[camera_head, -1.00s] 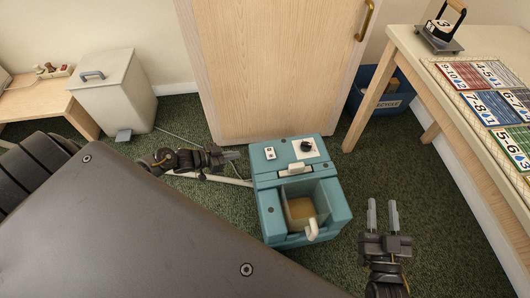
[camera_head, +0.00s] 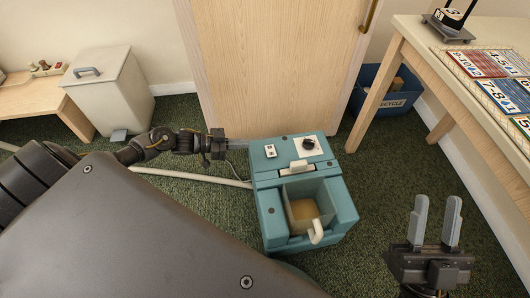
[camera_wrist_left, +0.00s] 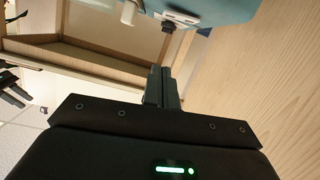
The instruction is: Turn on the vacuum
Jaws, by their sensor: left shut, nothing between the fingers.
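The vacuum (camera_head: 268,200) is a teal box on the green carpet. Its top carries a small white switch plate (camera_head: 270,151), a black round knob (camera_head: 308,143) on a white plate, and a pale latch. An open bin with a tan inside and a white spout is at its front. My left gripper (camera_head: 240,144) is shut and empty, at the vacuum's back left edge by the switch plate; contact cannot be told. My right gripper (camera_head: 437,208) is open and empty, right of the vacuum.
A wooden door (camera_head: 280,70) stands close behind the vacuum. A pale hose (camera_head: 190,176) runs left from it. A white lidded bin (camera_head: 110,90) is at left, a blue recycle bin (camera_head: 392,98) behind right, and a table (camera_head: 440,75) with number boards at right. Carpet is clear right of the vacuum.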

